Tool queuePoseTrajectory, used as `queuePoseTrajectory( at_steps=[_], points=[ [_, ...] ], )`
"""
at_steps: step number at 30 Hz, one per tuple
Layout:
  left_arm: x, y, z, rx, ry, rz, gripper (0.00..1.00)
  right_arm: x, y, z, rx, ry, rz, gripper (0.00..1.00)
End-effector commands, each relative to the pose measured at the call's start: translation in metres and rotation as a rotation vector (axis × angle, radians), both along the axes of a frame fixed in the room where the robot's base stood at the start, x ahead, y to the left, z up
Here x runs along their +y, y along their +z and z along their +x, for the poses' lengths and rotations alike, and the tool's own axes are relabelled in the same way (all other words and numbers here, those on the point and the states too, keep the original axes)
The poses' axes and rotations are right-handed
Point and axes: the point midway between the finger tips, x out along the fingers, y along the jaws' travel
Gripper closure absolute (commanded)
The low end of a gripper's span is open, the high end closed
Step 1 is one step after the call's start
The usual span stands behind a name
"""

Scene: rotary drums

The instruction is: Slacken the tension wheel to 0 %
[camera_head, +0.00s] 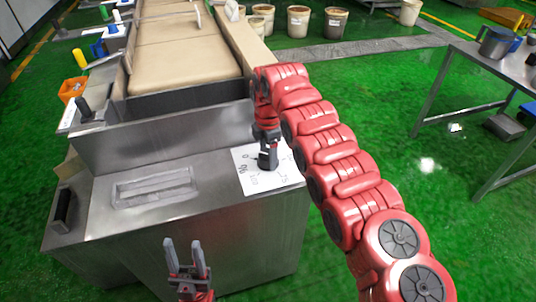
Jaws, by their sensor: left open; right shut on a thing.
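The tension wheel's white scale plate (284,174) lies flat on the right part of the steel machine top, with printed numbers and marks around its middle. My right gripper (267,156) reaches down over this plate and is shut on the tension wheel's handle. The gripper and arm hide most of the wheel, and I cannot read its setting. My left gripper (184,246) is at the bottom, in front of the machine's front face, with its two grey fingers apart and empty.
The steel machine (130,210) has a recessed slot on its top and a black handle (62,205) at its left. Beige belts run away behind. Several buckets (300,20) stand at the back. A steel table (490,62) is at the right. Green floor lies open between.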

Motion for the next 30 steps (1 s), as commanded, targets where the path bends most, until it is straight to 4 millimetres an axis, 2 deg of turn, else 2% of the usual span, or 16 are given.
queuePoseTrajectory(
  at_steps=[1,5,6,13,17,23,25,30],
  points=[
    [0.0,0.0,0.0,0.0,0.0,0.0,0.5,0.0,0.002,0.001,-0.005,0.002,0.001,0.26],
    [0.0,0.0,0.0,0.0,0.0,0.0,0.5,0.0,0.001,0.001,-0.004,0.001,0.001,0.03],
    [0.0,0.0,0.0,0.0,0.0,0.0,0.5,0.0,0.001,0.001,-0.003,0.001,0.0,0.0],
    [0.0,0.0,0.0,0.0,0.0,0.0,0.5,0.0,0.001,0.0,-0.001,0.0,-0.001,0.0],
    [0.0,-0.001,0.0,0.0,0.0,0.0,0.5,0.001,0.012,0.0,-0.002,0.001,-0.001,0.0],
    [0.0,0.002,0.0,0.0,0.0,0.0,0.5,0.003,0.057,0.001,-0.006,0.002,0.002,0.0],
    [0.0,0.016,0.0,0.0,0.0,0.0,0.5,0.003,0.08,0.0,-0.002,0.002,0.001,0.0],
    [0.0,0.051,0.0,0.0,0.0,0.0,0.5,0.0,0.121,0.0,0.0,0.0,-0.001,0.0]
  ],
)
